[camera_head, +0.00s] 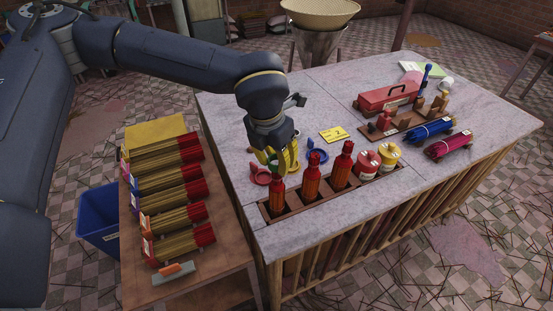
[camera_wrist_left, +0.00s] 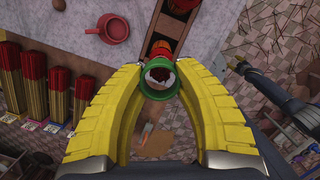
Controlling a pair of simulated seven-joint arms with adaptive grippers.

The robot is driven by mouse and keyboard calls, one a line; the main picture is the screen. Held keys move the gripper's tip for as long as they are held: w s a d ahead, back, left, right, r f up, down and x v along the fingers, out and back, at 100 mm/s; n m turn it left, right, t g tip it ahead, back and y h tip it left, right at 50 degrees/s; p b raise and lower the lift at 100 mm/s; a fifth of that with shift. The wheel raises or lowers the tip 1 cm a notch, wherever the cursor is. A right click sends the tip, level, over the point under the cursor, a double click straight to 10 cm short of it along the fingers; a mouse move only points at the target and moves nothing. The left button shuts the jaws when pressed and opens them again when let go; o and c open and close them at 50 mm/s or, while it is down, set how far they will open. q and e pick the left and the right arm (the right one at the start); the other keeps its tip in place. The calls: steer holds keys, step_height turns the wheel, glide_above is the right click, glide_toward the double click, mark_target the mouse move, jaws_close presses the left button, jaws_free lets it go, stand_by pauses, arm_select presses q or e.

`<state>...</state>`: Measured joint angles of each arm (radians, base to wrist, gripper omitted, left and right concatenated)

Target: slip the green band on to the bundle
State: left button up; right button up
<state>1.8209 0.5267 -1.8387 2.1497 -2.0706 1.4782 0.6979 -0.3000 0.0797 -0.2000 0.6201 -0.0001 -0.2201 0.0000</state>
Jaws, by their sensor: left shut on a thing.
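My left gripper (camera_head: 285,163) has yellow fingers and is low over the table, just behind the leftmost red-and-orange bundle (camera_head: 277,197) in the front rack. In the left wrist view the left gripper (camera_wrist_left: 160,80) is shut on the green band (camera_wrist_left: 146,91), a ring with its opening facing the camera. A red-orange top (camera_wrist_left: 162,50) shows just beyond the band; I cannot tell whether the band is around anything. Two more such bundles stand upright at right in the rack (camera_head: 328,206). A dark arm end, apparently my right gripper (camera_wrist_left: 240,68), is at the right; its fingers are unclear.
Red and yellow spools (camera_head: 368,165) stand right of the bundles. A side shelf (camera_head: 190,290) holds several incense bundles. A red toolbox (camera_head: 388,97) stands farther back.

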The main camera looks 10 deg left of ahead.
arm_select(q)
steer(key=shift+f, duration=0.2)
steer(key=shift+f, duration=1.3)
steer(key=o, duration=0.7)
stand_by(0.4)
steer(key=shift+r, duration=3.45)
steer(key=shift+d, duration=0.1)
